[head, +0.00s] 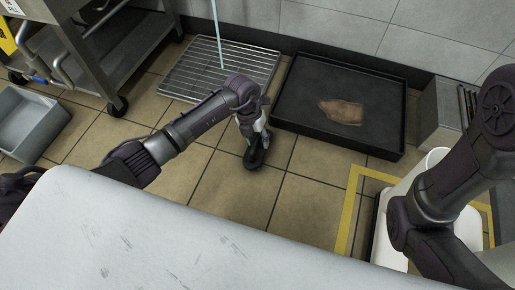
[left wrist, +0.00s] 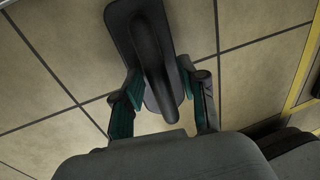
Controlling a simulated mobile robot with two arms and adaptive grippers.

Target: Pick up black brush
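The black brush (left wrist: 150,45) fills the upper middle of the left wrist view, its long raised handle running along its body. In the head view the brush (head: 256,154) shows small and dark at floor level, below my left gripper (head: 254,138). In the left wrist view the teal-padded fingers of my left gripper (left wrist: 161,85) stand on either side of the brush, close to its edges. I cannot tell whether they press on it. My right arm shows at the right of the head view, but its gripper is out of view.
A black tray (head: 300,112) with a brown flat piece (head: 342,111) lies behind the brush to the right. A metal grate (head: 190,72) lies behind it to the left. A grey bin (head: 32,128) and a steel cart (head: 95,55) stand at left. Tiled floor around the brush is clear.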

